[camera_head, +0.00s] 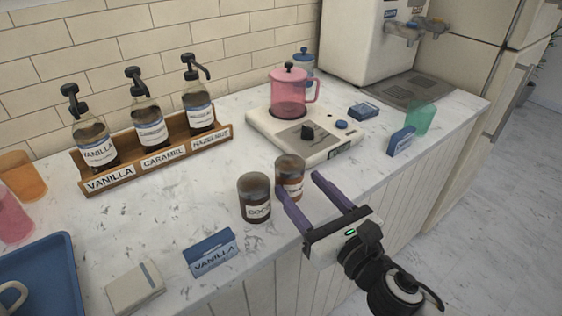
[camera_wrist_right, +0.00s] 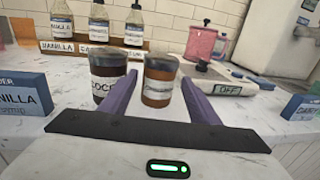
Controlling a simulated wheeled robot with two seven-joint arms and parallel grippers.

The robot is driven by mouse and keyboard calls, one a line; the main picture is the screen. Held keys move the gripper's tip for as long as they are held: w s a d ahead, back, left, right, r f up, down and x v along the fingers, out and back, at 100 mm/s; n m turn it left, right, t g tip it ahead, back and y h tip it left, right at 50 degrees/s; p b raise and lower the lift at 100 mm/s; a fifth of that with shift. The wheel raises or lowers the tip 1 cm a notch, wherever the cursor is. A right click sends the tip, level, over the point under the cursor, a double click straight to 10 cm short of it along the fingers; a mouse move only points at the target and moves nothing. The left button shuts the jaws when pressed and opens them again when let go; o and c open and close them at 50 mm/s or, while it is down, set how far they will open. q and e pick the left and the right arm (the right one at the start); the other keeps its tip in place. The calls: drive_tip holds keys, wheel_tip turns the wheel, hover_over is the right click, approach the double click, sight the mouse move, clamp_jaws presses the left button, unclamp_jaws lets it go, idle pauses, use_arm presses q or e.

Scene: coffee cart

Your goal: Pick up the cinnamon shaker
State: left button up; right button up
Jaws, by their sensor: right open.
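Two dark-lidded jars stand side by side on the marble counter. The left jar (camera_head: 254,198) reads "COCO". The right jar (camera_head: 290,177) holds reddish-brown powder; its label is too small to read, and it may be the cinnamon shaker. My right gripper (camera_head: 308,194) is open, its two purple fingers pointing at the right jar. In the right wrist view the right jar (camera_wrist_right: 160,82) shows between the fingers, and the cocoa jar (camera_wrist_right: 107,80) stands left of it, partly behind the left finger. Whether a finger touches either jar cannot be told. My left gripper is not in view.
A wooden rack (camera_head: 160,163) with several syrup bottles stands behind left. A white scale (camera_head: 305,135) carries a pink pitcher (camera_head: 291,92). A blue vanilla box (camera_head: 211,252), a notebook (camera_head: 135,288) and a blue tray (camera_head: 45,265) lie front left. A green cup (camera_head: 419,118) stands right.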

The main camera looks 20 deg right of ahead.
sight(297, 182)
drive_tip(key=x, duration=0.3)
drive_tip(key=shift+w+a+r, duration=0.1)
drive_tip(key=shift+w+r, duration=0.05)
drive_tip(key=shift+r, duration=0.1)
drive_tip(key=shift+p+x, duration=0.6)
drive_tip(key=shift+x, duration=2.4)
drive_tip(key=c, duration=0.9)
